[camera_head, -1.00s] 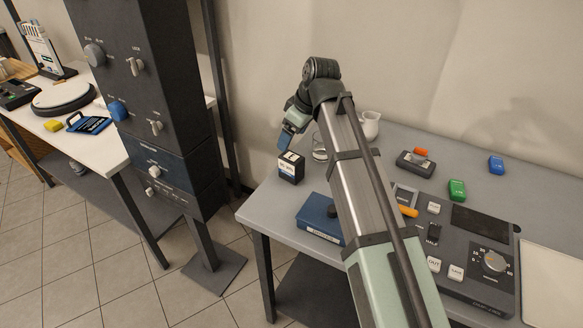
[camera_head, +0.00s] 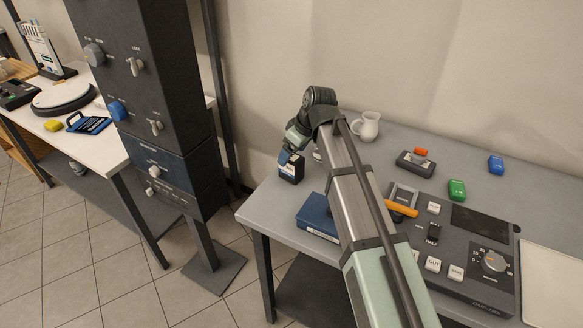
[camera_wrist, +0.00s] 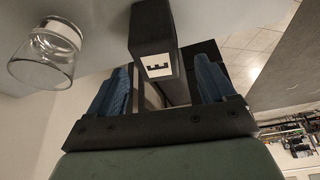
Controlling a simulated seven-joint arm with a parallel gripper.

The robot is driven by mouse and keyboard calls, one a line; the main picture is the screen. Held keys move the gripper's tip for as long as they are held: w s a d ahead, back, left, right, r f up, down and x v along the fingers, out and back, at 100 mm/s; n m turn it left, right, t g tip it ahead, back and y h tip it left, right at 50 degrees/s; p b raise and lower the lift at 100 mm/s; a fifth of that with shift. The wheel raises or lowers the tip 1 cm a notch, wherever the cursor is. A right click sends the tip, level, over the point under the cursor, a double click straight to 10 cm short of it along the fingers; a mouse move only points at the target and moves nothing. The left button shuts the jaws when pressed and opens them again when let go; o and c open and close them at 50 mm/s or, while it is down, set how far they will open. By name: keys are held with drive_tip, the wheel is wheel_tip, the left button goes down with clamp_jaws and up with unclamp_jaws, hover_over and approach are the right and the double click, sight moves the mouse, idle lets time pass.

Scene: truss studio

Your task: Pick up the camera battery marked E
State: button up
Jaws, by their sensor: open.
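The camera battery (camera_head: 291,173) is a dark block with a pale label, standing near the left end of the grey table. In the wrist view, the battery (camera_wrist: 153,27) shows a white patch with a black E on its near end. My gripper (camera_head: 291,156) is right at the top of the battery in the head view and hides part of it. In the wrist view, the blue fingers of my gripper (camera_wrist: 161,84) are apart, one on each side of the battery, with a gap visible on the right. I cannot tell whether either finger touches it.
A clear glass (camera_wrist: 45,55) stands close to the left finger in the wrist view. A blue box (camera_head: 316,218) lies in front of the battery. A white jug (camera_head: 368,127), a control panel (camera_head: 468,265) and green (camera_head: 457,190) and blue (camera_head: 496,165) blocks are farther right.

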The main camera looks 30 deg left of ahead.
sight(292, 157)
drive_tip(key=shift+d+x, duration=0.15)
drive_tip(key=shift+x, duration=1.15)
drive_tip(key=shift+d+x, duration=0.1)
drive_tip(key=shift+x, duration=1.2)
drive_tip(key=shift+f, duration=0.1)
drive_tip(key=c, duration=1.5)
